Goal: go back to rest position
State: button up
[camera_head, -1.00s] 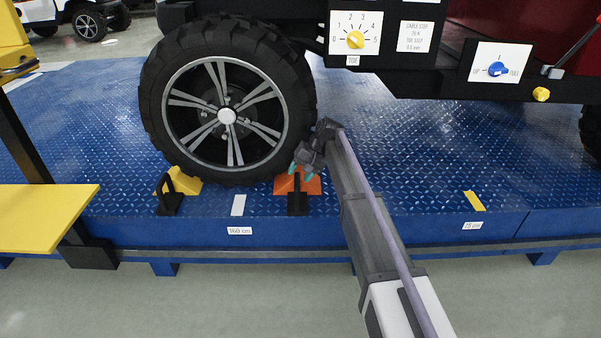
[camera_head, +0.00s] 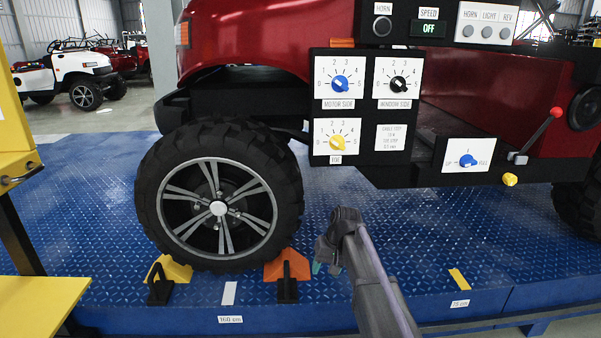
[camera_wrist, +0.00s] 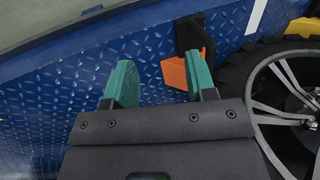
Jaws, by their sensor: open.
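My gripper (camera_head: 325,268) is over the blue platform, a little right of the orange wheel chock (camera_head: 283,266) in the head view. In the wrist view its two green fingertips (camera_wrist: 160,84) are apart with nothing held between them. The orange chock (camera_wrist: 174,74) shows partly behind the right finger there. In the head view the chock sits against the right side of the front tire (camera_head: 222,193), with a black handle in front. A yellow chock (camera_head: 172,268) sits at the tire's left side.
The red vehicle (camera_head: 250,38) stands on the blue platform (camera_head: 400,225). Its side carries dial panels (camera_head: 340,86), an up/full dial (camera_head: 467,160) and a red-tipped lever (camera_head: 540,130). A yellow structure (camera_head: 40,305) stands at the left.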

jog(key=s+d+h, duration=0.2)
jog(key=s+d, duration=0.3)
jog(key=s, duration=0.8)
jog(key=s+d+h, duration=0.1)
jog(key=s+d, duration=0.3)
jog(key=s, duration=0.8)
notch_tip(320, 180, up, 34)
jog(key=w+p, duration=0.2)
jog(key=p, duration=3.3)
notch_tip(320, 180, down, 18)
jog(key=b, duration=1.8)
jog(key=shift+s+d+m+b, duration=0.2)
jog(key=shift+d+m+b, duration=0.05)
jog(key=shift+m+b, duration=0.05)
notch_tip(320, 180, up, 18)
jog(key=p, duration=1.8)
jog(key=shift+r+p, duration=0.25)
jog(key=shift+p, duration=0.1)
